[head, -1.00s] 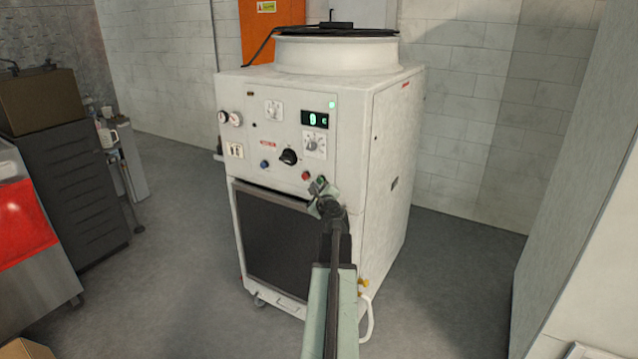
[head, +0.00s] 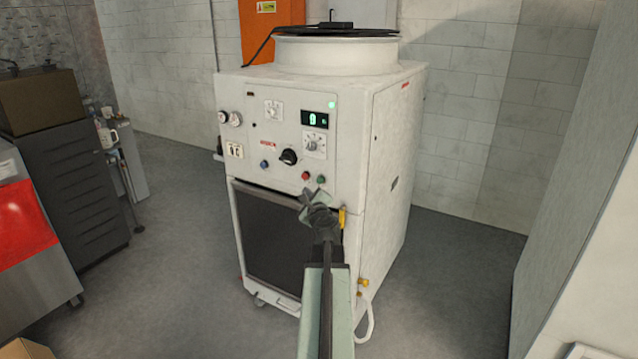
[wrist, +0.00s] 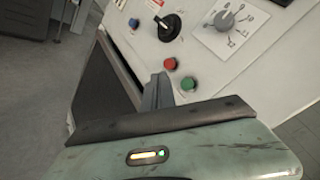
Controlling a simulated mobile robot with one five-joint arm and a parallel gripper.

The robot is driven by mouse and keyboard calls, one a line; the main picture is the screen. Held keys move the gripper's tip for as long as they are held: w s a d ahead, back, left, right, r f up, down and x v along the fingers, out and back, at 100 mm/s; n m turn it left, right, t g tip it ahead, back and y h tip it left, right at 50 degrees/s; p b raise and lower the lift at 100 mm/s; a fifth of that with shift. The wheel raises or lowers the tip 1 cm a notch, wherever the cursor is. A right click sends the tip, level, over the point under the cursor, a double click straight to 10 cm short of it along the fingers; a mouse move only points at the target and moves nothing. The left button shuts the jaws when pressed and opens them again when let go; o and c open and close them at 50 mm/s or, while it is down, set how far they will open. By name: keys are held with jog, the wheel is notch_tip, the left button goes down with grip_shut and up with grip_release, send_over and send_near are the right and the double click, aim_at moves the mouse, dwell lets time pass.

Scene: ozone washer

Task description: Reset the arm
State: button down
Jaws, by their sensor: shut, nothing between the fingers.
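My arm reaches from the bottom of the head view toward the front of a white machine. My gripper (head: 313,194) is shut and empty, just below the machine's red button (head: 305,176) and green button (head: 321,180). In the wrist view the shut fingers (wrist: 157,92) show just below the red button (wrist: 170,64) and beside the green button (wrist: 188,84). I cannot tell whether the fingertips touch the panel. The white machine (head: 385,160) has a lit display (head: 314,118) and a black rotary switch (head: 289,157).
A dark drawer cabinet (head: 75,185) stands at the left, with a red and white unit (head: 25,225) in front of it. A grey wall panel (head: 560,180) rises at the right. Open grey floor (head: 180,220) lies left of the machine.

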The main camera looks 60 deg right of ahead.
dwell(0.4)
